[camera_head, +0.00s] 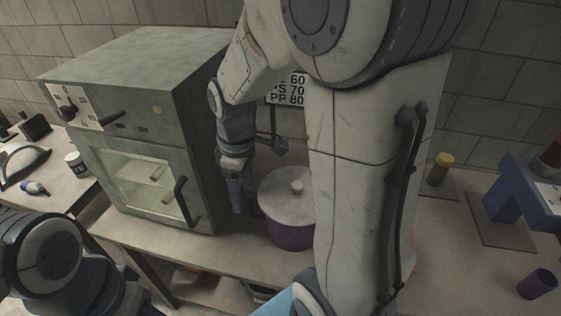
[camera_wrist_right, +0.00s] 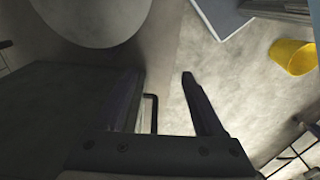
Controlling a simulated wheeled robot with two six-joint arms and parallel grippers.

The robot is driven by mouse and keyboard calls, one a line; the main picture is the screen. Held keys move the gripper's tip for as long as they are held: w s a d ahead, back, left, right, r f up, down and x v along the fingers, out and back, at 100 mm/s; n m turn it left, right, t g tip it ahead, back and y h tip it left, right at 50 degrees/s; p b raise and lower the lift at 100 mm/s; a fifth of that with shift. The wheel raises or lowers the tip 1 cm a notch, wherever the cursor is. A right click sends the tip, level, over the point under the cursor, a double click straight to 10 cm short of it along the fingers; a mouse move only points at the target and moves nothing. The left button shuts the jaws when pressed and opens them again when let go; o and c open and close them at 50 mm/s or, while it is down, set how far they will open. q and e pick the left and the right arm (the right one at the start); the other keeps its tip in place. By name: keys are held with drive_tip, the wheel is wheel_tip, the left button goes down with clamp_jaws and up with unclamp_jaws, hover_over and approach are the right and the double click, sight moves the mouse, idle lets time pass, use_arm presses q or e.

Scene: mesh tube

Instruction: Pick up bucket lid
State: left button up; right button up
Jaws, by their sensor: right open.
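The bucket lid (camera_head: 280,192) is a pale grey round lid with a small knob (camera_head: 297,186) in the head view. It lies on a purple bucket (camera_head: 290,236) on the bench. My right arm hides the bucket's right side. My right gripper (camera_head: 240,200) points down just left of the bucket, apart from the knob. In the right wrist view its fingers (camera_wrist_right: 163,80) are spread with nothing between them. A large pale round surface (camera_wrist_right: 95,22), probably the lid, shows at upper left there. My left arm shows at lower left of the head view; its gripper is out of frame.
A grey oven (camera_head: 150,130) with a glass door stands left of my right gripper. A yellow-topped jar (camera_head: 440,168), a blue machine (camera_head: 530,190) and a purple cup (camera_head: 537,284) stand to the right. A yellow container (camera_wrist_right: 293,57) shows in the wrist view.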

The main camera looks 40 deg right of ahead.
drive_tip(key=w+d+r+p, duration=0.1)
drive_tip(key=d+r+p, duration=0.25)
drive_tip(key=d, duration=1.15)
drive_tip(key=p, duration=0.2)
hover_over(297, 184)
drive_tip(key=shift+n, duration=0.4)
wheel_tip(297, 184, down, 5)
drive_tip(key=shift+d+f, duration=0.1)
drive_tip(key=shift+f, duration=0.1)
wheel_tip(297, 184, down, 5)
drive_tip(key=shift+f+p, duration=0.1)
drive_tip(key=shift+p, duration=0.8)
drive_tip(key=shift+f, duration=0.25)
use_arm(q)
wheel_tip(297, 184, up, 9)
use_arm(e)
clamp_jaws()
